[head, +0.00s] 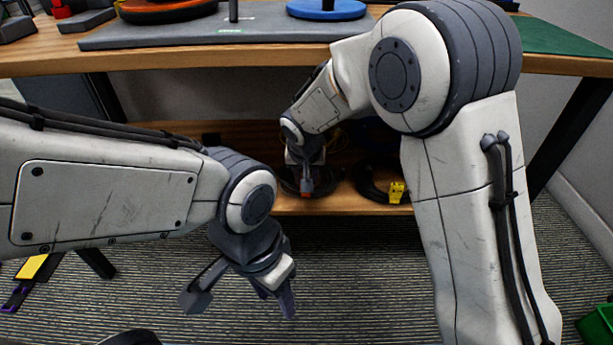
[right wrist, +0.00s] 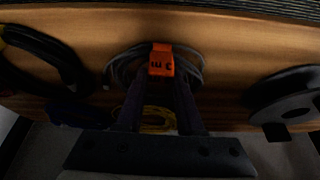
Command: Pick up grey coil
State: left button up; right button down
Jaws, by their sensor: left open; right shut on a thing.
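The grey coil (right wrist: 120,70) lies on the wooden lower shelf, with an orange tag (right wrist: 161,60) marked "3 m" on it. In the head view the coil (head: 291,187) is mostly hidden behind my right gripper (head: 306,186). In the right wrist view my right gripper (right wrist: 160,82) reaches in from the bottom, with its fingers closed at the tagged part of the coil. The coil looks to be still at shelf level; any gap under it cannot be seen. My left gripper (head: 240,300) is open and empty above the floor, in front of the shelf.
A dark coil with a yellow tag (head: 396,192) lies to the right on the shelf. A yellow coil (right wrist: 155,118) is behind the grey one, and a grey disc-like item (right wrist: 290,95) lies at the right. The tabletop (head: 200,60) overhangs the shelf.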

jog(key=shift+r, duration=0.1)
dwell(0.6)
jog(key=shift+r+p, duration=0.55)
notch_tip(320, 180, up, 3)
jog(key=p, duration=0.2)
jog(key=shift+p, duration=0.3)
jog(key=s+b, duration=0.1)
jog(key=s, duration=1.7)
jog(key=shift+a+f, duration=0.4)
jog(key=w+d+r+p, duration=0.6)
jog(key=d+p, duration=0.2)
jog(key=p, duration=0.4)
jog(key=shift+w+r+n+p, duration=0.2)
jog(key=shift+n+p, duration=0.1)
jog(key=shift+p, duration=0.1)
